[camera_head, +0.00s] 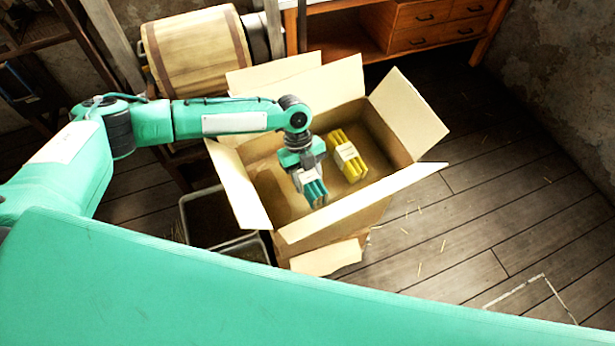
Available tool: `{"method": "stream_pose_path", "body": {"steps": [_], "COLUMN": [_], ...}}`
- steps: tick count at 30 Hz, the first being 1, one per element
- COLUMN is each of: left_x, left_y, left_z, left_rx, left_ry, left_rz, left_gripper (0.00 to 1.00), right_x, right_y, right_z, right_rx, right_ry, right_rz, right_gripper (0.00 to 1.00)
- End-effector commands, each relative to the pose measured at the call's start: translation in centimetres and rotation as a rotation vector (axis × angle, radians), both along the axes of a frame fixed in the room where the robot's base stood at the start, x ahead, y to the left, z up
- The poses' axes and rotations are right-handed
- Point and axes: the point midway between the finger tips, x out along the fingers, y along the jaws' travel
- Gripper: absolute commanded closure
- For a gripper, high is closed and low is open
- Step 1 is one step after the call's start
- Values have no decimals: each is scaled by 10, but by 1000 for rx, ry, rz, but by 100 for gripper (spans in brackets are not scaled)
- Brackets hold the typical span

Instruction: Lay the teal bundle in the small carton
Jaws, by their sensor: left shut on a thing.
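The teal bundle (316,193) has a pale band and is held by my left gripper (309,174). The gripper points down over the open carton (382,199), within its rim as seen from above. Whether the bundle touches the carton floor I cannot tell. A yellow bundle (347,155) with a white label lies inside the carton, just right of the teal one and apart from it. The carton's flaps are spread outward. My right gripper is not in view.
Grey bins (190,222) stand left of the carton. A wooden drum (196,48) is behind it at the left, and a wooden desk with drawers (430,38) at the back.

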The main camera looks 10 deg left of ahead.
Motion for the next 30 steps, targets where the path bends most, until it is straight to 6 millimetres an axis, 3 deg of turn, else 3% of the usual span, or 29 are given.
{"method": "stream_pose_path", "body": {"steps": [13,14,17,26,30], "left_x": [0,0,0,0,1], "left_y": [0,0,0,0,1], "left_z": [-11,-11,-11,-9,5], "left_rx": [-1,0,0,0,2], "left_ry": [1,1,1,0,-3], "left_rz": [0,0,0,0,-1], "left_gripper": [85,53,35,35,35], "right_x": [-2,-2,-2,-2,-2], "right_y": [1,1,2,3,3], "right_z": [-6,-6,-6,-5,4], "right_rx": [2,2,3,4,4], "right_ry": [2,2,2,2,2], "right_rz": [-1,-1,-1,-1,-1], "right_gripper": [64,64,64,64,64]}}
